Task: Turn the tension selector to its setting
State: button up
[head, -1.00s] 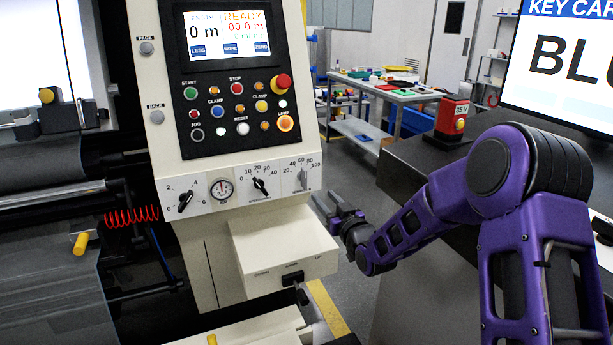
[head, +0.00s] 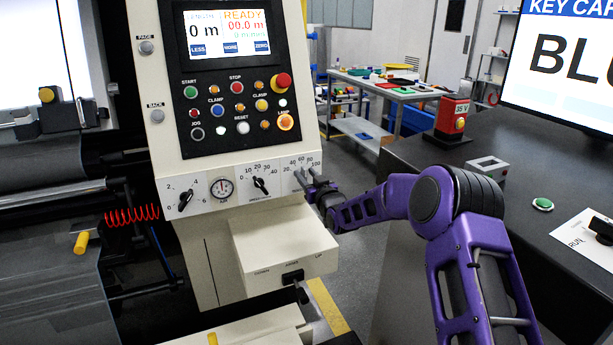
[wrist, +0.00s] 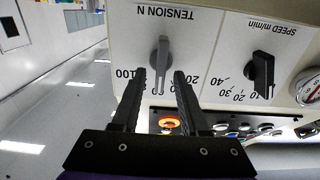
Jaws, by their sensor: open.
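The tension selector (wrist: 161,62) is a grey pointer knob on the white panel marked "TENSION N", seen upside down in the wrist view. My gripper (wrist: 159,78) is open, with one dark finger on each side of the knob's lower part. I cannot tell whether either finger touches it.
The black speed knob (wrist: 262,72) sits beside the tension selector. Above the dial strip is a console with several buttons and a red stop button (head: 283,80). A cream box (head: 283,245) juts out below. A dark bench (head: 480,215) stands at right.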

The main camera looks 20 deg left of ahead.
grip_shut()
jog(key=shift+f+m+b, duration=0.15)
jog(key=shift+m+b, duration=0.15)
jog(key=shift+b, duration=0.2)
jog(key=shift+w+d+m+b, duration=0.15)
jog(key=shift+d+m+b, duration=0.05)
jog(key=shift+m+b, duration=1.05)
jog(key=shift+w+d+m+b, duration=0.1)
jog(key=shift+d+m+b, duration=0.05)
jog(key=shift+m+b, duration=1.1)
grip_release()
